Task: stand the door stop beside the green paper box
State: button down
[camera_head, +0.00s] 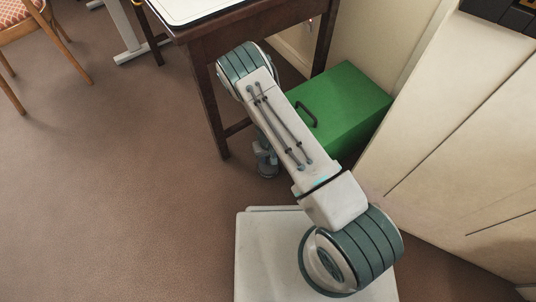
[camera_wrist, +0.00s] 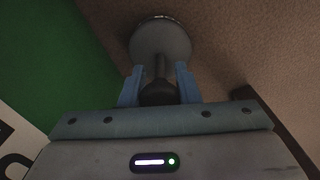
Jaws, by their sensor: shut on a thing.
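The green paper box (camera_head: 345,108) stands on the carpet by the wall, with a dark handle on top. It fills the left of the wrist view (camera_wrist: 45,60). My gripper (camera_head: 263,150) points down beside the box's left side, partly hidden by my arm. In the wrist view my gripper (camera_wrist: 159,88) has its two blue fingers closed around the dark stem of the door stop. The door stop (camera_wrist: 160,42) has a wide grey round base at its far end. Its base also shows low by the carpet (camera_head: 267,171); I cannot tell whether it touches.
A dark wooden table (camera_head: 190,75) stands over the area, one leg left of my gripper. A cream cabinet (camera_head: 455,150) is at the right. A chair (camera_head: 40,28) is at the far left. The carpet (camera_head: 110,190) on the left is clear.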

jog(key=c, duration=1.5)
grip_release()
jog(key=shift+f, duration=0.1)
jog(key=o, duration=0.4)
jog(key=shift+r, duration=0.2)
